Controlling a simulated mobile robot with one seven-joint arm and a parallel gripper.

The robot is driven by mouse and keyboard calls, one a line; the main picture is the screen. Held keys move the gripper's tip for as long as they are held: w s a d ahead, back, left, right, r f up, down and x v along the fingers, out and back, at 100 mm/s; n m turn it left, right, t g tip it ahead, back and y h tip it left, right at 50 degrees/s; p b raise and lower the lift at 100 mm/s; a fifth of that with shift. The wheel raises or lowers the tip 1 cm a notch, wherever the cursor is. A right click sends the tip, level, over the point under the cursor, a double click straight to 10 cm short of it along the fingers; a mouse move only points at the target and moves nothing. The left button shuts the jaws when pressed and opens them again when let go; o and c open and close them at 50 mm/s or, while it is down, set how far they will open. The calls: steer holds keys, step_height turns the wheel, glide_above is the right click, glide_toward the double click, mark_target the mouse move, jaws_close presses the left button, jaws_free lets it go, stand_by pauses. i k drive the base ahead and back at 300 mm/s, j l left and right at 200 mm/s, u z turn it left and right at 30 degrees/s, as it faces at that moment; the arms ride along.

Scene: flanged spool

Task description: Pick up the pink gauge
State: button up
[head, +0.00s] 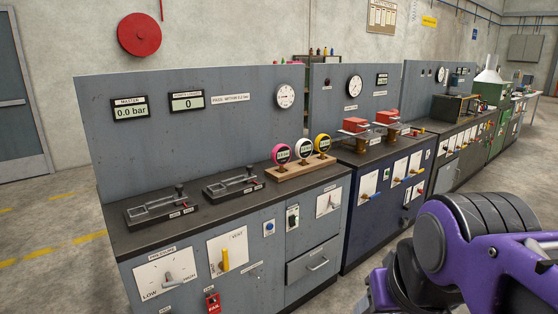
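The pink gauge (281,154) is a round dial with a dark display. It stands upright at the left end of a row on a wooden stand (301,169) on the dark bench top. A white gauge (303,149) is beside it in the middle, and a yellow gauge (323,143) is at the right end. My purple and black arm shows at the lower right, well apart from the gauges. My gripper is not in view.
Two lever units (161,205) (234,182) sit on the bench top (215,210) left of the stand. A grey upright panel (191,140) rises behind. More benches run on to the right. Floor (45,260) is open at left.

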mark_target(281, 155)
steer(key=i+l+u, duration=0.1)
steer(key=u, duration=0.3)
steer(key=i+l+u, duration=0.2)
steer(key=u, duration=0.2)
steer(key=i+l+u, duration=0.15)
steer(key=i+l, duration=0.15)
steer(key=i+l+u, duration=0.15)
steer(key=i+l, duration=0.15)
steer(key=l, duration=0.2)
steer(key=i+l, duration=0.2)
steer(key=l, duration=0.2)
steer(key=i+l, duration=0.25)
steer(key=i+l+u, duration=0.1)
steer(key=l, duration=0.4)
steer(key=i+l, duration=0.3)
